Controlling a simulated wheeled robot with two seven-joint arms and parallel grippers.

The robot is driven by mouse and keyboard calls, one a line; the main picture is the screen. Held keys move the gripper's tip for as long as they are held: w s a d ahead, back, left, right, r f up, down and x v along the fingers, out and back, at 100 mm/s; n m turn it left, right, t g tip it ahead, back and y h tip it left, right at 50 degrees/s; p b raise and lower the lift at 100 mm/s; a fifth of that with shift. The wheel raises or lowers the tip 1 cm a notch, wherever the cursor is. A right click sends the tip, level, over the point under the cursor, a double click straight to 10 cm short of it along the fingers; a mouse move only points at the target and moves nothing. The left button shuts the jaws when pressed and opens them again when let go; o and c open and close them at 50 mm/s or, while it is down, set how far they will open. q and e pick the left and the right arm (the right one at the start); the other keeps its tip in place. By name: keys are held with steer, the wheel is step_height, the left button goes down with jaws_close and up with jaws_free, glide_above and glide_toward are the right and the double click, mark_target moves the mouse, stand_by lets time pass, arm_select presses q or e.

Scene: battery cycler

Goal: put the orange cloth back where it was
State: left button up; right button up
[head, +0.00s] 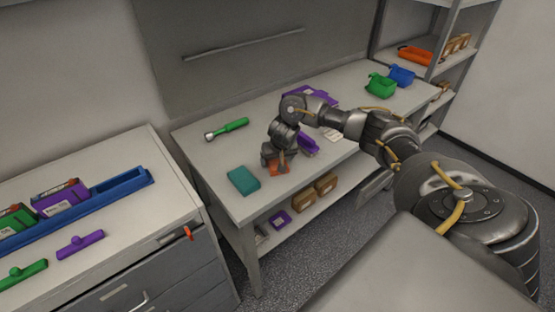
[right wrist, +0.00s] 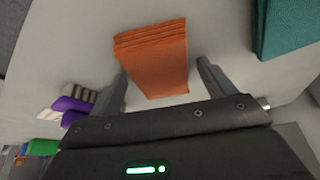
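The orange cloth (right wrist: 155,58) is a folded, flat stack lying on the workbench in the right wrist view. In the head view it shows as a small orange patch (head: 279,168) beneath my right gripper, mostly hidden by it. My right gripper (right wrist: 165,80) is open, with one finger on each side of the cloth's near end. The fingers look apart from the cloth, and I cannot tell their exact height above the bench. My left gripper is in neither view.
A teal block-like cloth (head: 243,180) lies just left of my right gripper on the workbench (head: 215,160). A green-handled tool (head: 228,129) lies farther back. Purple items (head: 307,143) sit close on the right. Green (head: 380,84) and blue bins (head: 402,76) stand at the far right end.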

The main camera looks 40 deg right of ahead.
steer(key=shift+s+a+r, duration=0.1)
steer(key=shift+r, duration=0.5)
steer(key=p+v, duration=0.4)
steer(key=v, duration=0.7)
steer(key=shift+p, duration=0.35)
steer(key=shift+s+f, duration=0.1)
steer(key=shift+s, duration=0.05)
